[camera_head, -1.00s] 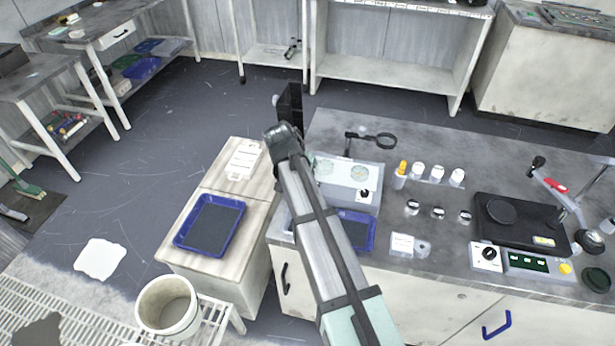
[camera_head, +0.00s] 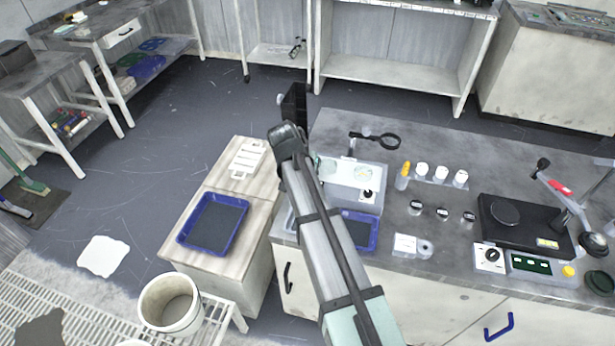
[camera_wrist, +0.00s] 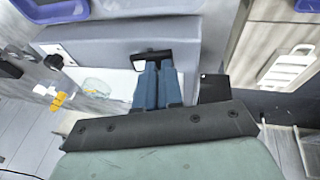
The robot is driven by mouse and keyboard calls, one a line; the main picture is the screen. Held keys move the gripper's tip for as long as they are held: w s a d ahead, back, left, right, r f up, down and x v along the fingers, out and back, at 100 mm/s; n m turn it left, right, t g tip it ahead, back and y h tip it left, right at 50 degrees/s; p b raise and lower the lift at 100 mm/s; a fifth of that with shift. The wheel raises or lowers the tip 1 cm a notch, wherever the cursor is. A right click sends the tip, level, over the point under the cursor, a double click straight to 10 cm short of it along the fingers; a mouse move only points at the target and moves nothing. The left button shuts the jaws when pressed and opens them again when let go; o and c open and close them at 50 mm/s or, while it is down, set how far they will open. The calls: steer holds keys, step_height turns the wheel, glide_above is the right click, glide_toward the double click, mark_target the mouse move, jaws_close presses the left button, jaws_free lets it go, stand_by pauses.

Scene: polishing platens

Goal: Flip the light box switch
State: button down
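The light box (camera_head: 345,195) is a pale box on the left end of the grey bench, with round clear dishes on its white top. A black knob (camera_head: 368,194) sits at its front right. In the wrist view the light box (camera_wrist: 100,48) fills the upper middle, with a dark knob (camera_wrist: 54,62) at its left. A small black part (camera_wrist: 152,56), perhaps a switch, shows at the box just beyond my fingertips. My gripper (camera_wrist: 157,66) has its two blue fingers side by side, shut with nothing seen between them. Contact cannot be told. My arm hides the gripper in the head view.
A magnifier (camera_head: 385,140) stands behind the light box. Blue trays (camera_head: 180,240) lie in front and on the wooden cabinet at left. A white rack (camera_head: 246,158) lies on that cabinet. Bottles (camera_head: 422,170) and a black polishing machine (camera_head: 520,240) stand to the right.

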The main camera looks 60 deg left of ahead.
steer(key=shift+w+d+f, duration=0.3)
steer(key=shift+w+d, duration=0.05)
steer(key=shift+d, duration=0.25)
steer(key=shift+a+r, duration=0.2)
steer(key=shift+r, duration=0.2)
steer(key=a+v, duration=0.2)
steer(key=v, duration=1.1)
steer(key=shift+s+r, duration=0.35)
steer(key=shift+s, duration=0.05)
